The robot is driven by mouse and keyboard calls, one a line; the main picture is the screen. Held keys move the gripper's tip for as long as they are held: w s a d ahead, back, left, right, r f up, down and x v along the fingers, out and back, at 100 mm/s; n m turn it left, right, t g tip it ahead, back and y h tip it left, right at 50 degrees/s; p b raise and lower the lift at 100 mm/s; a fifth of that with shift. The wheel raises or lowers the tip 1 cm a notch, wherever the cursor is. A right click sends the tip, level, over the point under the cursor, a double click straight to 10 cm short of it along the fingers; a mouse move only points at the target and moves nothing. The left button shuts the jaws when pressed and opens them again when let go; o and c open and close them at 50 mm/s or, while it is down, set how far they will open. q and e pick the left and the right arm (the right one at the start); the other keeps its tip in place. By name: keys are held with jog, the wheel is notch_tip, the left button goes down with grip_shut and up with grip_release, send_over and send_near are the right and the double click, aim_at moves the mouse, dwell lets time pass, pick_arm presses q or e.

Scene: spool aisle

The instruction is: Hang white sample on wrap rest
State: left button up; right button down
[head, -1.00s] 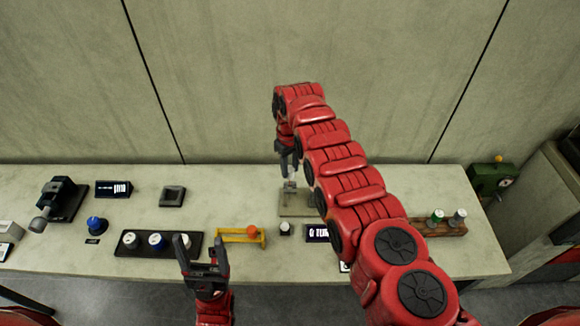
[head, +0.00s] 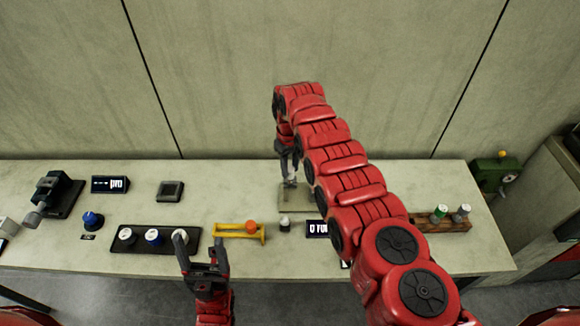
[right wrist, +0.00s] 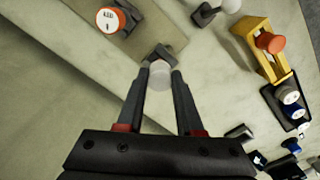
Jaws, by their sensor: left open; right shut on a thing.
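My right gripper (head: 288,172) is shut on a small whitish piece, seen at its fingertips in the right wrist view (right wrist: 160,75), which I take for the white sample. It hangs low over a beige plate (head: 292,205) on the bench. A dark angled piece (right wrist: 158,53) on that plate shows right by the held piece; I cannot tell whether they touch. An orange-rimmed spool with a white label (right wrist: 110,20) also sits there. I cannot tell for sure which thing is the wrap rest. My left gripper (head: 203,258) is open and empty at the bench's front edge.
A yellow stand with an orange spool (head: 251,226) is left of the plate. A black tray (head: 137,244) with white and blue spools is further left. A small black-and-white piece (head: 284,222) stands before the plate. A wooden holder (head: 445,225) is at right. My right arm hides part of the bench.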

jog(key=shift+f+b, duration=1.1)
jog(key=shift+f, duration=0.15)
jog(key=shift+c, duration=2.4)
grip_release()
jog(key=shift+r, duration=0.15)
jog(key=shift+r, duration=0.1)
jog(key=shift+r+p, duration=0.3)
notch_tip(320, 180, up, 2)
jog(key=shift+r+p, duration=0.1)
jog(key=shift+p, duration=0.25)
notch_tip(320, 180, up, 8)
jog(key=b, duration=0.3)
notch_tip(320, 180, up, 6)
jog(key=p, duration=0.4)
jog(key=shift+r, duration=0.2)
